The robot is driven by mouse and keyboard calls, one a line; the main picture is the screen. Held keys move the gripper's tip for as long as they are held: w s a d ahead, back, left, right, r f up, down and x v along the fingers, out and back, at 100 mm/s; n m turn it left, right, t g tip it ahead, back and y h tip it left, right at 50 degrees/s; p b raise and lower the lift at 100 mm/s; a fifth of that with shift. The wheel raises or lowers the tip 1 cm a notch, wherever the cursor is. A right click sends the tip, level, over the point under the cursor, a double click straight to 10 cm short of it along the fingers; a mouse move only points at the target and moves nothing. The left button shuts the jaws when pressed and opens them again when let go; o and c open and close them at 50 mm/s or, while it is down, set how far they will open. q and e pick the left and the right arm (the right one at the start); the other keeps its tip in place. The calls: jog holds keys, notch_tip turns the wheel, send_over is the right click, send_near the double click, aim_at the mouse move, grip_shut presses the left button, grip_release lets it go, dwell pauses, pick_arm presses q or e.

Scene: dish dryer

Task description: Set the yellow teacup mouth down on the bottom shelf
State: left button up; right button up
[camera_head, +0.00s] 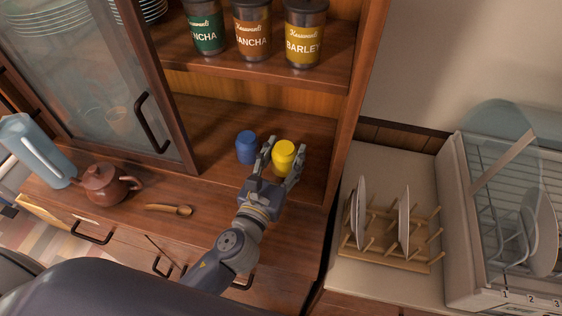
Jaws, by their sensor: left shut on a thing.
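The yellow teacup (283,160) is between the two fingers of my left gripper (283,163), at the bottom shelf (215,118) of the open cabinet. The gripper is shut on it, one finger on each side. The cup looks upright-axis with a narrow, closed end on top, so mouth down. I cannot tell whether its rim touches the shelf. A blue cup (246,148) stands just left of it, apart, also with a narrow end up. My right gripper is not in view.
Several tea canisters (252,30) stand on the shelf above. The cabinet's right side wall (352,105) is close to the cup. A teapot (105,184), a blue pitcher (35,148) and a wooden spoon (168,209) are on the left. A plate rack (385,252) and dish dryer (470,200) are right.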

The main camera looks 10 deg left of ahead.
pick_arm(q)
jog(key=w, duration=0.3)
jog(key=shift+w+r, duration=0.1)
jog(key=shift+w, duration=0.15)
jog(key=shift+s+f+b, duration=0.1)
jog(key=shift+f+b, duration=0.7)
jog(key=shift+f, duration=0.35)
jog(key=shift+f, duration=0.25)
jog(key=shift+f, duration=0.1)
